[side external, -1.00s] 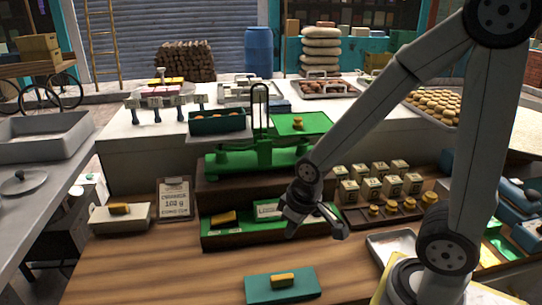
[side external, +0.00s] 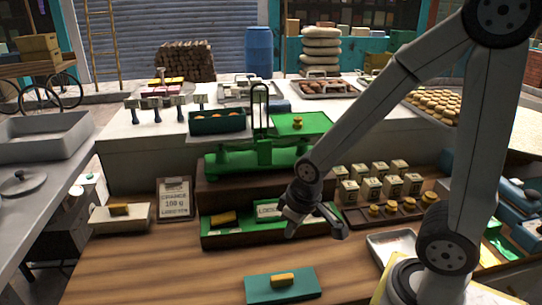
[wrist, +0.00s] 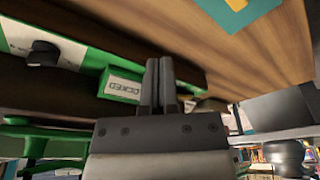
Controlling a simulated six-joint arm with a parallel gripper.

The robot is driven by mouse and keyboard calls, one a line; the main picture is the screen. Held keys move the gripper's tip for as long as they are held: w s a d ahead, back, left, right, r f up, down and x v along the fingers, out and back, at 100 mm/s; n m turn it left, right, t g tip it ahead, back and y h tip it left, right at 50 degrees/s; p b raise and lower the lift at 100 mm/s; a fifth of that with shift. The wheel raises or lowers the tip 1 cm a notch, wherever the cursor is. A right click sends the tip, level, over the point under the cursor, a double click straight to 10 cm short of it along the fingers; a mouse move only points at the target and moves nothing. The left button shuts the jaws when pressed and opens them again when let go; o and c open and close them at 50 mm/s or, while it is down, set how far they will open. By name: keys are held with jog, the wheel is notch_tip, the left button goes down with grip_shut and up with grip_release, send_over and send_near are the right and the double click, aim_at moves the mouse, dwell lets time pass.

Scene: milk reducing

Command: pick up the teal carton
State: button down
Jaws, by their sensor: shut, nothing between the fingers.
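Two teal things show in the side view, and I cannot tell which is meant by the carton. One is a flat teal block (side external: 283,288) with a yellow piece on top, on the wooden counter in front; part of it shows at the top of the wrist view (wrist: 238,10). The other is an open dark teal box (side external: 217,124) with orange round items, on the left of the green scale. My gripper (side external: 318,226) hangs above the counter, before the green tray and behind the flat teal block. Its fingers (wrist: 160,72) are together and empty, touching neither.
A green tray (side external: 225,236) with a lettered block (side external: 267,210) lies just left of my gripper. The green scale (side external: 262,158) stands behind. Several small cartons (side external: 371,189) and brass weights (side external: 409,205) are at right. The counter's left front (side external: 170,265) is clear.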

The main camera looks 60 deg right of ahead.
jog(key=c, duration=1)
grip_release()
jog(key=w+d+r+m+t+h, duration=0.1)
jog(key=w+r+t, duration=0.2)
jog(key=w+r, duration=0.2)
jog(key=w+d+r+m+t+h, duration=0.1)
jog(key=w+d+r+t, duration=0.1)
jog(key=w+r, duration=0.3)
jog(key=w+d+r+m+t, duration=0.1)
jog(key=w+r+t, duration=0.2)
jog(key=w+r, duration=0.3)
jog(key=shift+w+d+t+h, duration=0.3)
jog(key=shift+w+h, duration=0.1)
jog(key=shift+w, duration=0.25)
jog(key=d+r+m+h, duration=0.1)
jog(key=d+r, duration=0.1)
jog(key=w+d+r+m+h, duration=0.1)
jog(key=d+r+m+h, duration=0.1)
jog(key=r, duration=0.1)
jog(key=shift+d, duration=0.3)
jog(key=shift+s+d+r+m+g+h, duration=0.15)
jog(key=shift+d+r+m+g+h, duration=0.1)
jog(key=shift+d+m+g+h, duration=0.2)
